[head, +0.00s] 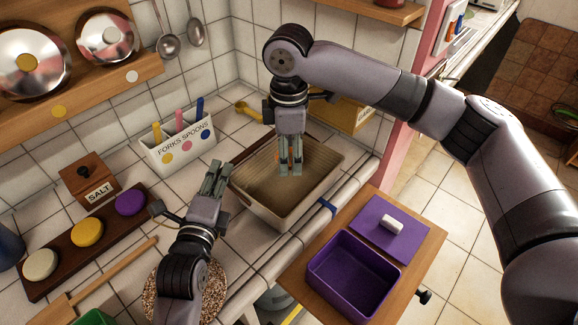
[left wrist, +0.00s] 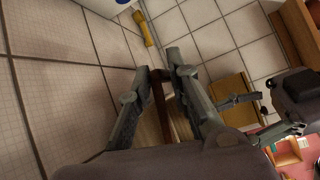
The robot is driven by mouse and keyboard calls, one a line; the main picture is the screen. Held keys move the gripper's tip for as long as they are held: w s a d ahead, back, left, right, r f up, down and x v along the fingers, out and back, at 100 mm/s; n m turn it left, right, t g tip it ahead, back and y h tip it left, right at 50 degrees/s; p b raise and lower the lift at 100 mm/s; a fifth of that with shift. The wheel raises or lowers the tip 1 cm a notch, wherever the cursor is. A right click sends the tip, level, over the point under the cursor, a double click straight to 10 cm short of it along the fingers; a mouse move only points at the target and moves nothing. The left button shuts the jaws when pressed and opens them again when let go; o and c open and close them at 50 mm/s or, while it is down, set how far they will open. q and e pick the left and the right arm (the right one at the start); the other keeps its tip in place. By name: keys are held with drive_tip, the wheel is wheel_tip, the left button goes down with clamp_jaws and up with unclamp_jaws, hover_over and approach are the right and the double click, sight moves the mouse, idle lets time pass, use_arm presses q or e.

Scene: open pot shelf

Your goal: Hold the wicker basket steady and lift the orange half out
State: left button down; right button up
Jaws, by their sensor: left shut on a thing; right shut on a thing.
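The wicker basket (head: 262,212) is a rectangular beige tub with a brown rim on the tiled counter. My left gripper (head: 218,168) is at its left side. In the left wrist view my left gripper (left wrist: 160,78) is shut on the basket's brown rim (left wrist: 161,108). My right gripper (head: 290,172) points down over the inside of the basket, shut. A small bit of orange, the orange half (head: 282,156), shows between its fingers; most of it is hidden. My right gripper (left wrist: 238,101) also shows in the left wrist view.
A forks-and-spoons holder (head: 178,146), a salt box (head: 90,180) and a board with coloured discs (head: 87,233) stand left.

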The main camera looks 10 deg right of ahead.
use_arm(q)
drive_tip(key=shift+f, duration=0.45)
drive_tip(key=c, duration=1.7)
unclamp_jaws()
drive_tip(key=shift+a, duration=0.1)
drive_tip(key=shift+o, duration=1.4)
drive_tip(key=shift+r, duration=0.25)
drive_tip(key=v, duration=1.2)
